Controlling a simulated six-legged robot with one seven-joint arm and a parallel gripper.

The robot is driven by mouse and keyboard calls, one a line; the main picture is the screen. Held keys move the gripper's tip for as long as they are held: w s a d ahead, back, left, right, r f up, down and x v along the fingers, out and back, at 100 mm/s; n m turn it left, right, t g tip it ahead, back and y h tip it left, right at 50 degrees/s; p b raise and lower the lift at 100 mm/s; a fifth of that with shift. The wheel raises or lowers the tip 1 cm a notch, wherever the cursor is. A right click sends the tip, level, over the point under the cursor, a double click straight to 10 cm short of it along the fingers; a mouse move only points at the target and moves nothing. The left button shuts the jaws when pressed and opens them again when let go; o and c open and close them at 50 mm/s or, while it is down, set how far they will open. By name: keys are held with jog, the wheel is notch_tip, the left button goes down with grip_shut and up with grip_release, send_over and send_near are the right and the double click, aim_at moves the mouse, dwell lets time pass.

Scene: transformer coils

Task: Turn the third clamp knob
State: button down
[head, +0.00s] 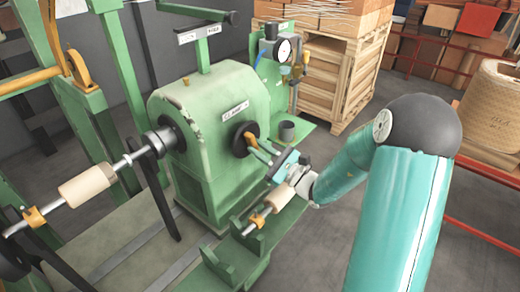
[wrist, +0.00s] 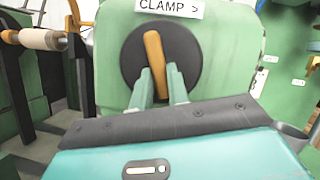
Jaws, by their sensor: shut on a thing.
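The clamp knob is a black round disc (wrist: 188,60) with an orange bar handle (wrist: 154,48), under a label reading "CLAMP >" in the wrist view. The handle stands nearly upright, its top leaning slightly left. In the head view the knob (head: 239,147) is on the right end face of the green machine (head: 190,115). My gripper (wrist: 161,84) is shut on the lower part of the handle, one pale green finger on each side. In the head view my gripper (head: 265,156) reaches the knob from the lower right. I cannot tell the knob's number.
A coil on a shaft (head: 88,185) extends left of the machine. A green bracket stand (head: 250,245) with another coil lies below my gripper. Wooden crates (head: 325,85) are farther back.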

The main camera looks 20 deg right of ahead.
jog(key=c, duration=1.4)
grip_release()
jog(key=shift+o, duration=0.2)
jog(key=v, duration=1.3)
jog(key=shift+s+d+f, duration=0.2)
jog(key=shift+s+d, duration=0.05)
jog(key=shift+s, duration=0.05)
